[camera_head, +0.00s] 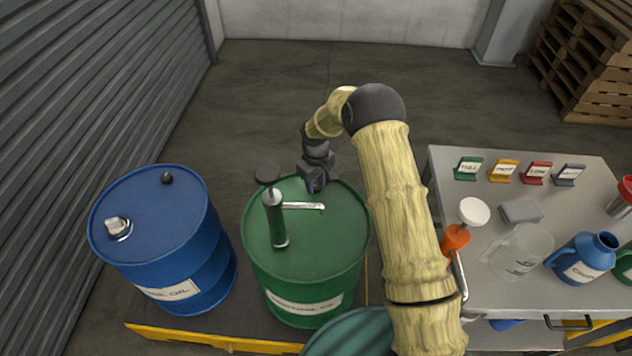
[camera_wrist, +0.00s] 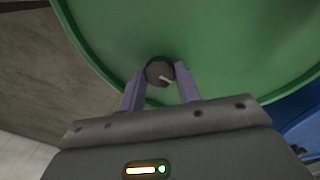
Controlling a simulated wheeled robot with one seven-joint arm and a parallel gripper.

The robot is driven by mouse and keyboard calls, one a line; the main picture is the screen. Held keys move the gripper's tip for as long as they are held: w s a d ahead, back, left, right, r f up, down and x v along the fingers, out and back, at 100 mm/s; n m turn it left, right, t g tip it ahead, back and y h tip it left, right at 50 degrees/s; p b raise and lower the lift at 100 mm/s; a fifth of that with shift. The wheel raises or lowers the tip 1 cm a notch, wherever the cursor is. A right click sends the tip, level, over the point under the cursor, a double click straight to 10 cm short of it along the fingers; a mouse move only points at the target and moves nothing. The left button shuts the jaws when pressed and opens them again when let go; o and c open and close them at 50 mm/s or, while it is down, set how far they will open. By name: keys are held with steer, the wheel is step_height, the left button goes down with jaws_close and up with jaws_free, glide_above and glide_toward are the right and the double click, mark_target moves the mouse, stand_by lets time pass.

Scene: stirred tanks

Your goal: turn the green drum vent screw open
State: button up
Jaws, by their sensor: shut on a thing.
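The green drum (camera_head: 325,250) stands upright in the middle of the head view, and its lid (camera_wrist: 240,45) fills much of the wrist view. Its vent screw (camera_wrist: 159,72) is a small dark round knob with a pale mark, near the lid's rim. My gripper (camera_head: 316,187) reaches down over the far edge of the lid and hides the screw in the head view. In the wrist view my gripper (camera_wrist: 160,77) has one finger on each side of the screw and is shut on it.
A hand pump (camera_head: 276,220) with a side spout stands on the green lid, left of my gripper. A blue drum (camera_head: 160,235) stands to the left. Both drums stand on a yellow-edged pallet (camera_head: 215,340). At right, a grey bench (camera_head: 500,285) holds jugs, a beaker and coloured tags.

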mark_target(316, 185)
steer(key=shift+r, duration=0.1)
steer(key=o, duration=1)
steer(key=shift+c, duration=0.2)
step_height(316, 185, up, 17)
steer(key=shift+r, duration=0.15)
steer(key=shift+r, duration=0.1)
steer(key=s+d+r+m+t+p, duration=0.1)
steer(key=s+d+r+m+p, duration=0.1)
steer(key=s+d, duration=0.4)
steer(key=s+d+r+m+p, duration=0.3)
steer(key=s+d+r, duration=0.3)
steer(key=s, duration=0.5)
steer(key=s+d+r+m+t+p, duration=0.1)
steer(key=s+d+r+m+p, duration=0.2)
steer(key=s+d, duration=0.3)
steer(key=s+r, duration=0.1)
steer(key=s, duration=0.2)
steer(key=shift+s+m+t, duration=0.3)
steer(key=shift+s+m, duration=0.05)
steer(key=shift+m, duration=0.05)
